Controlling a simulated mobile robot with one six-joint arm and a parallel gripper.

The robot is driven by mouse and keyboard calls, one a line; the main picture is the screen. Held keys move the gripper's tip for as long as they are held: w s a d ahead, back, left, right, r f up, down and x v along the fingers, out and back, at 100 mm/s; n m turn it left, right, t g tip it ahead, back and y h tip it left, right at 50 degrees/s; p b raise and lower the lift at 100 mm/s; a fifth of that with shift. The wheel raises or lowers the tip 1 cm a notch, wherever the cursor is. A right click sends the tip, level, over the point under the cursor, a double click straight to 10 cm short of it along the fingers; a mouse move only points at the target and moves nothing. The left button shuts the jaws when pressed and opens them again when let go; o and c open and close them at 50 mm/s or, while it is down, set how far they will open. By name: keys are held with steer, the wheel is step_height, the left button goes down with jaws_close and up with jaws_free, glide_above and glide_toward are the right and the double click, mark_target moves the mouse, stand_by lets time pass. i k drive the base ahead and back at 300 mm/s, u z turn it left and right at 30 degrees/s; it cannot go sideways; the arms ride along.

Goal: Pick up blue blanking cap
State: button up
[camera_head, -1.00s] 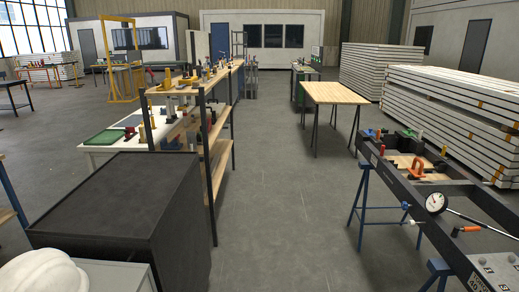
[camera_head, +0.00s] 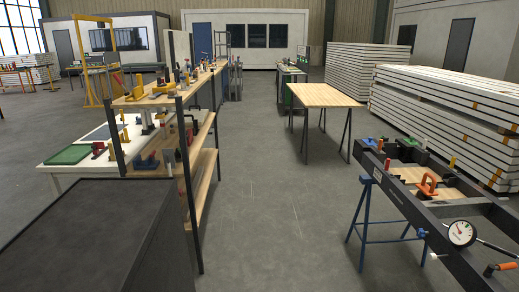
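A small blue piece (camera_head: 370,142) sits at the far left corner of the dark container frame (camera_head: 403,203), on the right side of the view. It is too small to tell for sure whether it is the blue blanking cap. A red piece (camera_head: 387,163) is close by it. My gripper is not in view.
A dark cabinet (camera_head: 90,235) fills the lower left, beside a wooden shelf rack (camera_head: 203,178). The frame stands on blue trestles (camera_head: 366,205) and carries an orange clamp (camera_head: 427,184) and a dial gauge (camera_head: 461,233). The grey floor between is clear, up to a wooden table (camera_head: 325,95).

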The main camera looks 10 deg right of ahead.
mark_target(369, 142)
steer(key=z, duration=0.15)
steer(key=i, duration=3.2)
